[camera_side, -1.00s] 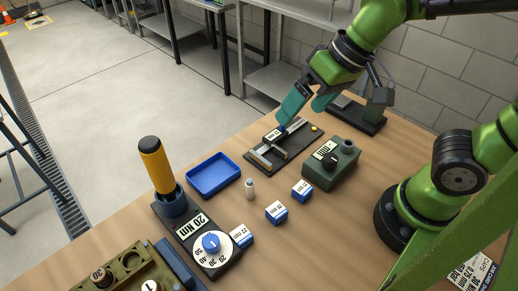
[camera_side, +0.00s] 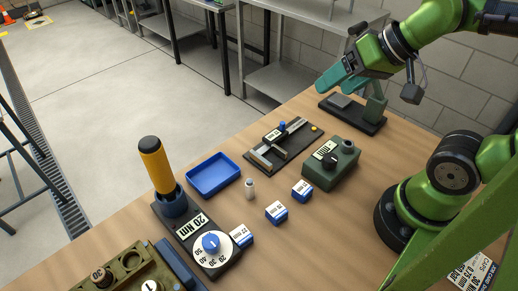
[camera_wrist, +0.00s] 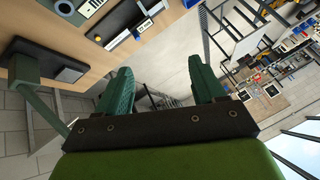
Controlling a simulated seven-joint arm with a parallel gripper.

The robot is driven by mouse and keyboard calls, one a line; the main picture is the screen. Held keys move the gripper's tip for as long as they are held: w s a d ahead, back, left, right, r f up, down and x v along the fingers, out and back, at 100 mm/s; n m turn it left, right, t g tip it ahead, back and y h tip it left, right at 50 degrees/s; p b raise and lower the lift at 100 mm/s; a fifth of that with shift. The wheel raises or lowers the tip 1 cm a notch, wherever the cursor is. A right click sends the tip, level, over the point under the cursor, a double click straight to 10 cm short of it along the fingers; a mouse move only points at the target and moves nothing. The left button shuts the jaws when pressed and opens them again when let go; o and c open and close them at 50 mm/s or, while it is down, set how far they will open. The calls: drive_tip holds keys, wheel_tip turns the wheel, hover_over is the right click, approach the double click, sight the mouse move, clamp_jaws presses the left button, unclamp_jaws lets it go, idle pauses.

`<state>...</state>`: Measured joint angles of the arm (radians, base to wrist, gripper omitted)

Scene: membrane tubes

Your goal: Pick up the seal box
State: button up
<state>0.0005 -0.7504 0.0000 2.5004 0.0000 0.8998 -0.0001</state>
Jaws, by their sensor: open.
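Three small blue-and-white labelled boxes lie on the wooden table in the side view: one box (camera_side: 302,191) near the green instrument, a middle box (camera_side: 276,212), and one box (camera_side: 241,236) against the torque dial unit. Their labels are too small to read surely, so I cannot tell which is the seal box. My gripper (camera_side: 330,78) is raised above the far end of the table, well away from all three boxes. In the wrist view my gripper (camera_wrist: 163,66) shows its two teal fingers apart with nothing between them.
A black-based stand (camera_side: 373,124) is below my gripper.

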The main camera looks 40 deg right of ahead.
drive_tip(key=n+g+h, duration=0.2)
drive_tip(key=n+g, duration=0.5)
drive_tip(key=n, duration=1.4)
hover_over(241, 235)
wheel_tip(241, 235, down, 8)
wheel_tip(241, 235, down, 16)
drive_tip(key=shift+f, duration=0.1)
drive_tip(key=c, duration=1.1)
